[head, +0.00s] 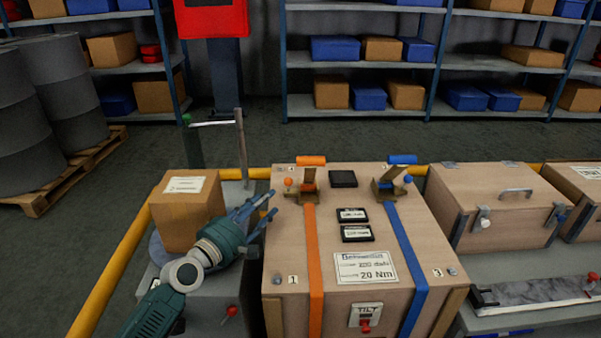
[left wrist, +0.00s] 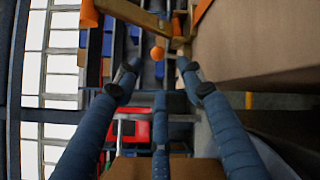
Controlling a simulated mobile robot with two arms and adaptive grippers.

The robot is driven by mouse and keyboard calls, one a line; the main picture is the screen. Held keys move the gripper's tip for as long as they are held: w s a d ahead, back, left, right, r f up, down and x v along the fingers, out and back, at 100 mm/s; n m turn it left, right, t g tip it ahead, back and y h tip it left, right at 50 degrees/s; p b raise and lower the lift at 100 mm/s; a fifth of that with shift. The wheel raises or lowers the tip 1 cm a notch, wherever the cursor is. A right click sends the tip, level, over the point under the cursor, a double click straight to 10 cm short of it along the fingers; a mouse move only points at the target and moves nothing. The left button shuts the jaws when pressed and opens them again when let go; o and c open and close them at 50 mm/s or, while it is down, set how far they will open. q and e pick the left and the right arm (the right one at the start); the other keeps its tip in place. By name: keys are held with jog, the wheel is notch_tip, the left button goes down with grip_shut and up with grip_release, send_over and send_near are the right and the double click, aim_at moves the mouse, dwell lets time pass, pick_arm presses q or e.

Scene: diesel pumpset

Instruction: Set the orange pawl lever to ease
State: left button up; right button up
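The orange ratchet (head: 302,189) is a brass-coloured buckle on top of the wooden crate (head: 285,255). It has an orange handle (head: 311,160) at its back and an orange strap (head: 313,250) running to the front. The small orange ball knob (head: 289,182) on its left side appears to be the pawl lever's end. My left gripper (head: 268,204) is open and empty, just left of and short of the knob. In the left wrist view the knob (left wrist: 157,53) shows beyond the gap between my spread fingers (left wrist: 158,70), with no clear contact. My right gripper is not in view.
A blue ratchet (head: 389,187) with a blue strap stands to the right. Black labelled blocks (head: 354,224) lie between the straps. A cardboard box (head: 187,212) stands left, beside my left arm. A second wooden case (head: 495,200) is at right. Shelves line the back.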

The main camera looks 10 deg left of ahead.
aim_at(287, 186)
pick_arm(q)
jog(key=shift+w+d, duration=0.15)
jog(key=shift+w, duration=0.45)
jog(key=shift+w+d, duration=0.1)
jog(key=shift+w, duration=0.25)
jog(key=b+x, duration=0.2)
jog(key=x, duration=0.7)
jog(key=shift+w+d, duration=0.1)
jog(key=shift+w, duration=0.25)
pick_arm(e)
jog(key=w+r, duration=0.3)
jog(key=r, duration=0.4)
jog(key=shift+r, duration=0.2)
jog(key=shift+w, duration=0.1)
pick_arm(q)
grip_shut()
